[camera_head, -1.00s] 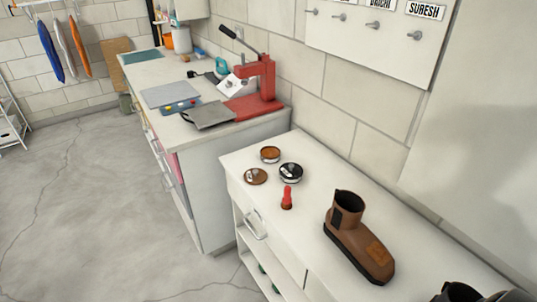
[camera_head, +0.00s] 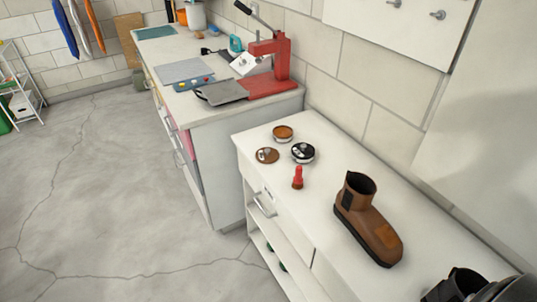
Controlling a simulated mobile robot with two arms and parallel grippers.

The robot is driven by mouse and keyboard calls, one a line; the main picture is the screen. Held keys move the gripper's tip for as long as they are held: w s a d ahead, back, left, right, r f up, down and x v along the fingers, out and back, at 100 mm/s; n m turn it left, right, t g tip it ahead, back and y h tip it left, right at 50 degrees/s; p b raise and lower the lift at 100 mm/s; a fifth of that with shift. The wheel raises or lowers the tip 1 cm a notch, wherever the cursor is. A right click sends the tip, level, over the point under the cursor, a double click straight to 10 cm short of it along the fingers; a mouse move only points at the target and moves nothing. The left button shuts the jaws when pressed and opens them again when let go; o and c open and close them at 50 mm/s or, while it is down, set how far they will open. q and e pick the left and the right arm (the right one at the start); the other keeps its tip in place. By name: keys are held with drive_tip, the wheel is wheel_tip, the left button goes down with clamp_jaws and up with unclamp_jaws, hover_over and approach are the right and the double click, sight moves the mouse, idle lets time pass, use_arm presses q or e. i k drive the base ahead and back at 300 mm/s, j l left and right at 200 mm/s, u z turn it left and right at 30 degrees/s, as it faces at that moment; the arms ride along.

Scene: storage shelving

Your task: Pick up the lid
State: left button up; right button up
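A small brown lid (camera_head: 267,155) with a pale, knob-like mark on top lies flat on the white cabinet top, near its left edge. Just behind it is an open round tin (camera_head: 283,133) with orange-brown content. To its right is a black round tin (camera_head: 303,152) with a light pattern on top.
A red-handled tool (camera_head: 298,178) stands just in front of the tins. A brown boot (camera_head: 368,220) stands farther right, with dark items (camera_head: 462,286) cut off at the lower right corner. A red press (camera_head: 273,65) stands on the counter behind. Open floor lies left.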

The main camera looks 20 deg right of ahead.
sight(266, 156)
drive_tip(key=i+j+z, duration=0.6)
drive_tip(key=i+j, duration=0.3)
